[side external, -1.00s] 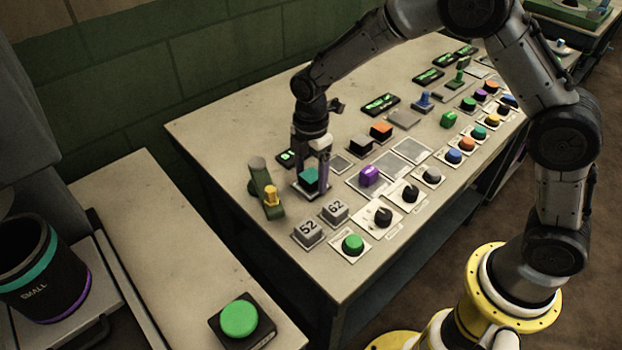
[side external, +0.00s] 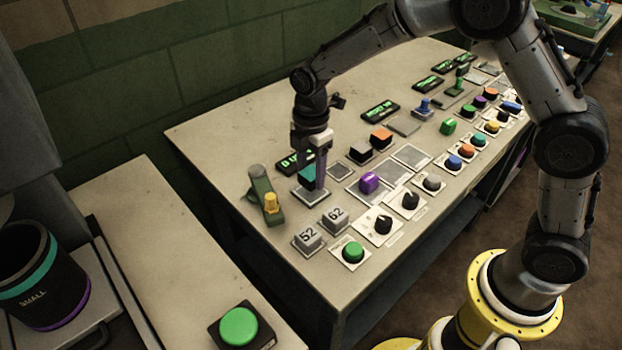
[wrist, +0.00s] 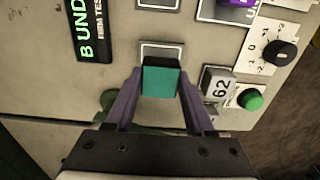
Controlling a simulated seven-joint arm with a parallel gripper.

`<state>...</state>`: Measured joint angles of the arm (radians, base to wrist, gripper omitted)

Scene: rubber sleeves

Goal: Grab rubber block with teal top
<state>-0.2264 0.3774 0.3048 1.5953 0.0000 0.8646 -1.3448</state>
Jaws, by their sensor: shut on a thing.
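The rubber block with the teal top (side external: 306,173) is between the fingers of my gripper (side external: 312,180), near the left end of the table. Its grey square pad (side external: 311,198) lies directly below it. The block looks a little above the pad, but the fingers hide part of the gap. In the wrist view the teal face and dark side of the block (wrist: 161,82) show between my two purple-grey fingers (wrist: 160,90), which are shut on it.
A green lever with a yellow knob (side external: 265,196) stands just left of my gripper. A purple block (side external: 369,183) sits to the right. A lit display (side external: 292,162) is behind.

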